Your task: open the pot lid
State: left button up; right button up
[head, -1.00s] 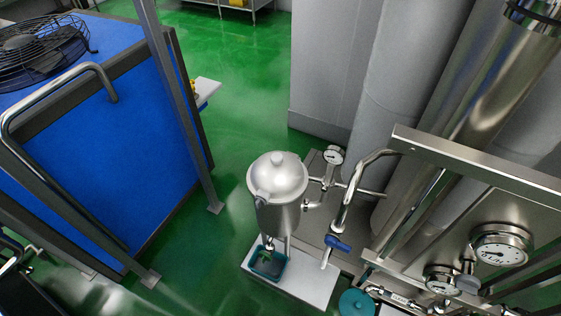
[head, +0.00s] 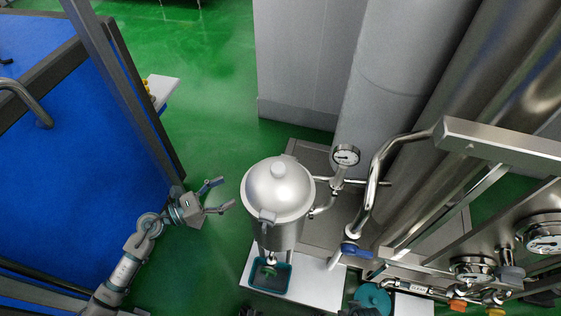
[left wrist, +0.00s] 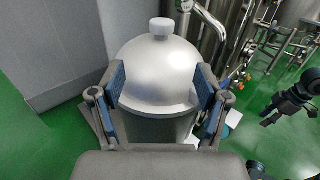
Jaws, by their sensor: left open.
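The silver pot (head: 279,232) stands upright on a white base in the middle of the head view. My left gripper (head: 223,194) is open and empty, to the left of the pot with clear space between. In the left wrist view its two blue-padded fingers (left wrist: 160,90) frame the lid. Part of another dark arm shows at the right of that view; its jaws are not clear.
A teal container (head: 270,277) sits under the pot's outlet on the white base (head: 311,283). A pressure gauge (head: 345,156), pipes and a blue-handled valve (head: 356,250) stand right of the pot. A blue machine (head: 70,180) is at left. Green floor lies between.

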pick_arm(q)
jog(key=p, duration=0.1)
send_near(278, 166)
jog(key=x, duration=0.3)
jog(key=p+x, duration=0.1)
jog(key=x, duration=0.5)
jog(key=shift+w+f+p, duration=0.1)
jog(key=shift+f+p, duration=0.2)
jog(key=shift+f, duration=0.05)
jog(key=shift+w+d, duration=0.15)
jog(key=shift+d, duration=0.5)
pick_arm(e)
jog(key=s+x, duration=0.1)
jog(key=x, duration=0.6)
jog(key=shift+s+d+f, duration=0.3)
jog(key=shift+s+d, duration=0.05)
pick_arm(q)
jog(key=shift+a, duration=0.3)
jog(key=c, duration=1.1)
grip_shut()
pick_arm(e)
jog(key=shift+a+r, duration=0.1)
jog(key=shift+a, duration=0.15)
